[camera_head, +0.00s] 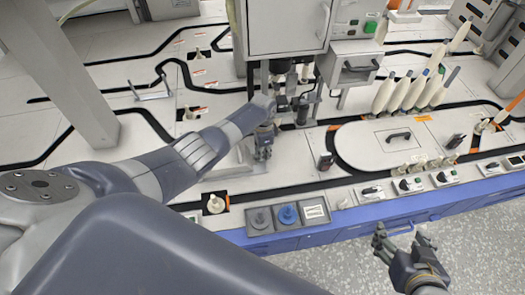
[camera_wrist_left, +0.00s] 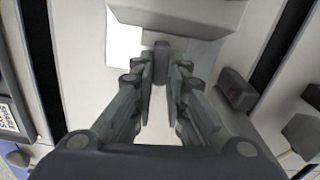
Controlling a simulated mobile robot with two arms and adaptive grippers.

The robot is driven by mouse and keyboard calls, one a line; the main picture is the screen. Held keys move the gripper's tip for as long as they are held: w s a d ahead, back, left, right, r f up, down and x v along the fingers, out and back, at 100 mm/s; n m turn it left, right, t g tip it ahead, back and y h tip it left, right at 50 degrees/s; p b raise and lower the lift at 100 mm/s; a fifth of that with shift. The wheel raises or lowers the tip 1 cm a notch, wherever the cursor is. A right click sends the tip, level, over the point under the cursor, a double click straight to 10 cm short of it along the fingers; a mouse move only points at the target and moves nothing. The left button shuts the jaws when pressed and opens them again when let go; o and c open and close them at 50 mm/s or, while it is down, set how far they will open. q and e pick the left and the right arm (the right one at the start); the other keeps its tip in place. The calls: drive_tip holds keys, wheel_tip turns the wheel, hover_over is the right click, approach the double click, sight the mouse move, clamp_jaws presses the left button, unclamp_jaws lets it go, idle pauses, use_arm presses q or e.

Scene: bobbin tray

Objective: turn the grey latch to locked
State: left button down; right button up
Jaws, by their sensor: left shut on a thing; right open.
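My left gripper (camera_head: 263,152) reaches down to the pale machine top in the middle of the head view. In the left wrist view its fingertips (camera_wrist_left: 162,72) are closed around a narrow upright grey piece (camera_wrist_left: 161,50), which looks like the grey latch. The fingers cover most of that piece, and I cannot make out which way it is turned. In the head view the latch is hidden by the gripper. My right gripper (camera_head: 405,238) is open and empty, over the floor just off the machine's blue front edge.
A grey cabinet (camera_head: 286,25) and dark machine parts (camera_head: 302,108) stand behind the left gripper. White bobbins (camera_head: 410,90) stand at the right. Speckled floor (camera_head: 460,250) is clear.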

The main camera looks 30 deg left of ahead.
use_arm(q)
drive_tip(key=shift+s+m, duration=0.1)
drive_tip(key=shift+m, duration=0.6)
use_arm(e)
drive_tip(key=shift+s+d+f, duration=0.1)
drive_tip(key=shift+s+f, duration=0.15)
drive_tip(key=shift+s, duration=0.05)
drive_tip(key=shift+g, duration=0.3)
use_arm(q)
drive_tip(key=c, duration=1.6)
unclamp_jaws()
use_arm(e)
drive_tip(key=shift+s+f, duration=0.1)
use_arm(q)
wheel_tip(320, 180, up, 12)
